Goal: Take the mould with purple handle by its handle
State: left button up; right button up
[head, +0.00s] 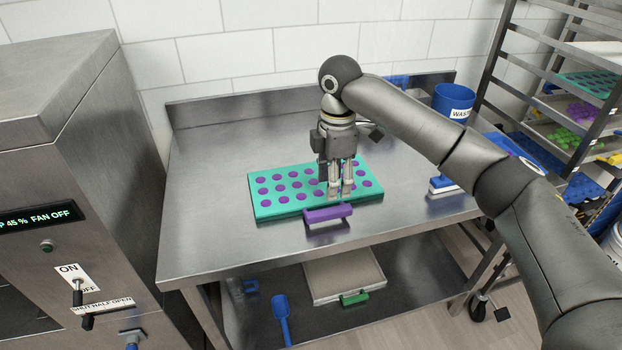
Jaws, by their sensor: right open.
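The mould (263,209) is a flat teal tray with rows of purple-filled cavities, lying on the steel table in the head view. Its purple handle (326,215) sticks out from the middle of its front edge. My right gripper (340,196) points down over the front right part of the mould, just behind the handle. Its fingers are open with nothing between them, and they hide some cavities. I cannot tell whether the fingertips touch the mould. My left gripper is not in view.
A blue waste bin (453,101) stands at the table's back right. A rack (560,110) with coloured trays is at the right. A steel machine (70,190) stands at the left. A pale tray with a green handle (354,298) and a blue scoop (282,313) lie on the lower shelf.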

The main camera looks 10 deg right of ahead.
aim_at(332, 209)
jog(key=f, duration=0.1)
jog(key=s+f, duration=0.1)
jog(key=f, duration=0.1)
jog(key=shift+f, duration=0.35)
notch_tip(332, 209, down, 4)
jog(key=shift+w+a+f+p, duration=0.1)
jog(key=shift+f+p, duration=0.1)
jog(key=shift+p, duration=0.65)
jog(key=shift+f, duration=0.4)
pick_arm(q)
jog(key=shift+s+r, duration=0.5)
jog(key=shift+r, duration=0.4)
pick_arm(e)
jog(key=shift+c, duration=0.3)
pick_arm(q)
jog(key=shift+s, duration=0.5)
pick_arm(e)
grip_shut()
